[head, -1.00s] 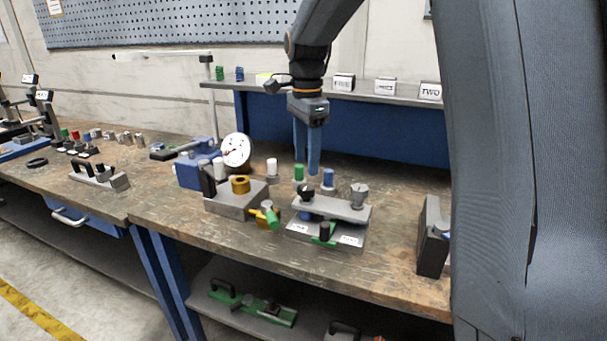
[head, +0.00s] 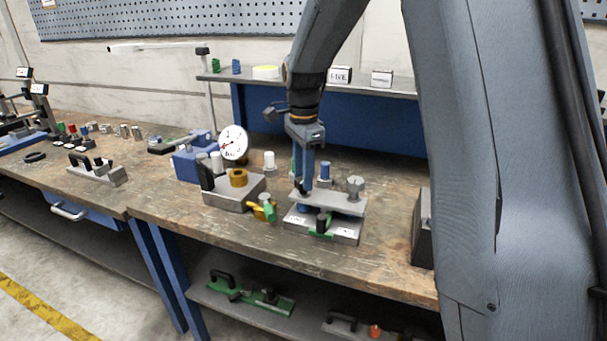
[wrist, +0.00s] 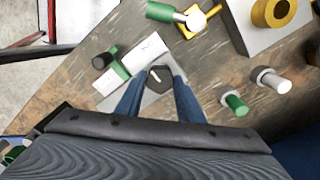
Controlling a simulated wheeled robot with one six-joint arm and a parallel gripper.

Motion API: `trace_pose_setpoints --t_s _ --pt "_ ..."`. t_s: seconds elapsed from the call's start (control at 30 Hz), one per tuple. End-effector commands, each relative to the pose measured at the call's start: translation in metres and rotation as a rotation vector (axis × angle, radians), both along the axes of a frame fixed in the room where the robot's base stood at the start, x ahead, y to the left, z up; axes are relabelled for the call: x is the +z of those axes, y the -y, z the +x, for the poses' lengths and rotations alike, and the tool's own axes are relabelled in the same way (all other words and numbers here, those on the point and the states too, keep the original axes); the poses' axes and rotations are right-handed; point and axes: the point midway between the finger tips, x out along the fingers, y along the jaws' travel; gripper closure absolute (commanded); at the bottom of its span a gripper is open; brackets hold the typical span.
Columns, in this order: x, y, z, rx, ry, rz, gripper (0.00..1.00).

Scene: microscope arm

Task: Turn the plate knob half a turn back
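A black knob with a white pointer mark (wrist: 160,77) sits on the grey plate fixture, which stands on the bench in the head view (head: 335,206). My gripper (head: 302,188) points straight down over the left end of that plate. In the wrist view its two blue fingertips (wrist: 161,80) stand on either side of the black knob, with only slim gaps, if any. The gripper looks open around the knob; contact is not clear. In the head view the fingers hide most of the knob.
A blue-topped cylinder (head: 324,172) stands close behind the plate. Left of it are a green-handled yellow piece (head: 266,209), a grey block with a gold ring (head: 232,198) and a white dial (head: 234,143). A dark block (head: 423,235) stands to the right.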

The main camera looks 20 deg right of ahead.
Motion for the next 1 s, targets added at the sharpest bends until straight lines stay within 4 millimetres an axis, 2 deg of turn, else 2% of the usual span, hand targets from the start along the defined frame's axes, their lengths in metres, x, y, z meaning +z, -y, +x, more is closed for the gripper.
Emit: trace_pose_setpoints --t_s 0.03,0.1,0.47,0.67,1.0 --pt "0.0002 0.0000 0.0000 0.000 0.000 0.000 0.81" --pt "0.0002 0.0000 0.0000 0.000 0.000 0.000 0.88" --pt "0.0013 0.0000 -0.0003 0.068 0.000 0.000 0.88" --pt "0.0020 0.0001 -0.0004 0.201 0.000 0.000 0.88" --pt "0.0022 0.0001 -0.0004 0.518 0.000 0.000 0.88"
